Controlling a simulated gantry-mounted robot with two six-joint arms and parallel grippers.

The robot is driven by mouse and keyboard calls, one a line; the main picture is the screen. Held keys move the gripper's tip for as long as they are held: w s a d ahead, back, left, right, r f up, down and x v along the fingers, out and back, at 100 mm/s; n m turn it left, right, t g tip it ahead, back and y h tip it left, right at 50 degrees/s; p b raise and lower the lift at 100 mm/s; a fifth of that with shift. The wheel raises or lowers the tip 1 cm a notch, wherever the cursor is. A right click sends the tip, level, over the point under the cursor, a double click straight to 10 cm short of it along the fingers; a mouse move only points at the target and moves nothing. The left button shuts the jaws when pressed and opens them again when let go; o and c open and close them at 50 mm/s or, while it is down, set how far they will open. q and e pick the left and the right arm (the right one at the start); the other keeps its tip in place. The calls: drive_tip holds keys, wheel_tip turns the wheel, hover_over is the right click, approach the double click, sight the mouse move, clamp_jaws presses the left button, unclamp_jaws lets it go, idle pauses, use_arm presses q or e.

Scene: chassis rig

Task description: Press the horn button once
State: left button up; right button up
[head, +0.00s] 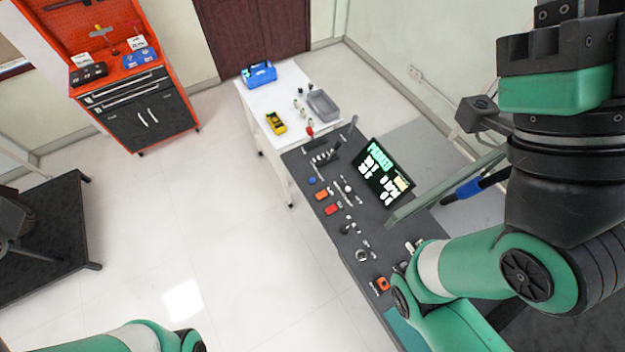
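A dark control panel (376,232) runs down the middle right of the head view. It carries a blue button (312,181), an orange switch (321,196), a red switch (331,209), several small knobs and, nearer me, an orange-red control (382,284). The labels are too small to read, so I cannot tell which control is the horn button. My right arm passes over the near end of the panel and hides part of it. My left arm shows only at the bottom left edge. Neither gripper is in view.
A screen (383,172) stands tilted on the panel's right side. Behind is a white table (262,100) with a blue box (259,74), a yellow device (276,122) and a grey tray (323,105). An orange tool cabinet (165,50) stands at the back left. The floor left of the panel is clear.

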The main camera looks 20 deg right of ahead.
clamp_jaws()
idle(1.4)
